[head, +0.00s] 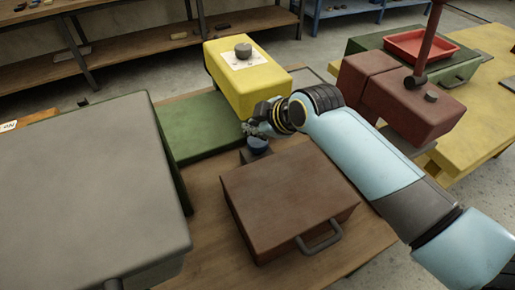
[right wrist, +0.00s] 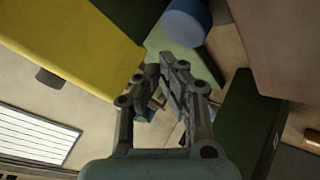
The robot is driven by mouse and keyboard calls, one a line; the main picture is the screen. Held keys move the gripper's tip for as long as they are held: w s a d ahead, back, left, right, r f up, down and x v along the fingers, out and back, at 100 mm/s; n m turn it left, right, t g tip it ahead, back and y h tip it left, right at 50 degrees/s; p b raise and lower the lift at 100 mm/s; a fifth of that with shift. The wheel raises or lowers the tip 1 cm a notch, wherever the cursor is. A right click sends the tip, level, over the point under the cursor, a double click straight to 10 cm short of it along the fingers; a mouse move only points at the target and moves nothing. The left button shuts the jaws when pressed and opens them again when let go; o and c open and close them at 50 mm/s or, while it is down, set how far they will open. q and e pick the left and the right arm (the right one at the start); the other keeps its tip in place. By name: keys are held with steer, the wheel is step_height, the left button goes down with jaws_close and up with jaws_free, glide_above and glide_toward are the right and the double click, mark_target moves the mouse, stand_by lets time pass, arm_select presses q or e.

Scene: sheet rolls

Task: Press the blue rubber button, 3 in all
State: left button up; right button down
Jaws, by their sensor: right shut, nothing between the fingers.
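The blue rubber button (head: 258,143) is a small round blue knob on a dark base on the wooden table, between the yellow box and the brown case. It also shows in the right wrist view as a blue cylinder (right wrist: 186,20) at the top, past the fingertips. My right gripper (head: 250,130) is shut and empty, just above and slightly left of the button in the head view. I cannot tell whether it touches the button; the wrist view shows the fingers (right wrist: 163,70) apart from it in the picture. My left gripper is not in view.
A yellow box (head: 272,85) with a grey knob stands behind my right gripper. A brown case (head: 285,195) with a handle lies in front. A green slab (head: 197,128) and a large grey-topped box (head: 80,190) are to the left. A dark red box (head: 400,95) stands right.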

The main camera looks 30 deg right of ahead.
mark_target(251, 138)
steer(key=shift+f, duration=0.65)
stand_by(0.6)
steer(key=shift+f, duration=0.15)
steer(key=shift+f+b, duration=0.3)
steer(key=shift+f+b, duration=0.6)
steer(key=shift+f, duration=0.4)
stand_by(1.1)
stand_by(0.4)
steer(key=shift+r+p, duration=1.45)
